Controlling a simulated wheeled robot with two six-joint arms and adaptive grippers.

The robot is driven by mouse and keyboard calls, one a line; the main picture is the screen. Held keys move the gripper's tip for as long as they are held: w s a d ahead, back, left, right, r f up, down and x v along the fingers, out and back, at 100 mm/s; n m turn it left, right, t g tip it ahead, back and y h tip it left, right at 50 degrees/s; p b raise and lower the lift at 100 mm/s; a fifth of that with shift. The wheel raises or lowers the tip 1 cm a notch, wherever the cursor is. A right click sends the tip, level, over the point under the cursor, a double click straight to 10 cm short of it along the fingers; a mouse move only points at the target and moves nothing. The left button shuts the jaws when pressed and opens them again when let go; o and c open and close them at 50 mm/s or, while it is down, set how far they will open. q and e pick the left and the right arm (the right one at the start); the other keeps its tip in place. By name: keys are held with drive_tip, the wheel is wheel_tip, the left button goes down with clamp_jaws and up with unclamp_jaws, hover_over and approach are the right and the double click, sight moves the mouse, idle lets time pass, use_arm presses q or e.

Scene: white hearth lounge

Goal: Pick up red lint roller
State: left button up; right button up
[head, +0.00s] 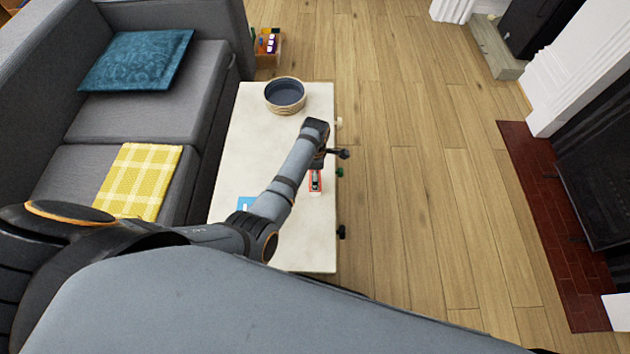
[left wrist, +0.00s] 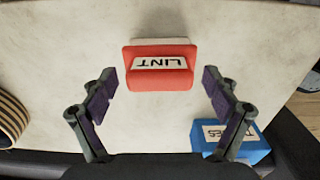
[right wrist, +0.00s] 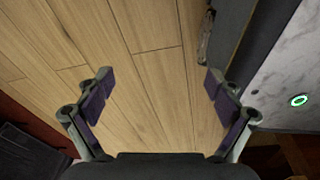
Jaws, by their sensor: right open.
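The red lint roller (head: 316,181) lies on the pale table, just below my left gripper in the head view. In the left wrist view it is a red block with a white label reading "LINT" (left wrist: 160,64). My left gripper (left wrist: 161,84) is open, with one finger on each side of the roller and a gap to both. It is not touching the roller. My left gripper is partly hidden by its own arm in the head view. My right gripper (right wrist: 158,82) is open and empty over the wood floor in the right wrist view.
A blue box (left wrist: 236,152) lies on the table (head: 308,240) near the roller; it also shows in the head view (head: 244,203). A round basket (head: 285,96) stands at the far end. A grey sofa (head: 150,80) borders the table's left; open floor (head: 420,150) lies right.

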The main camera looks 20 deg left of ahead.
use_arm(q)
drive_tip(key=c, duration=1.4)
drive_tip(key=shift+r, duration=0.1)
use_arm(e)
drive_tip(key=shift+r, duration=0.1)
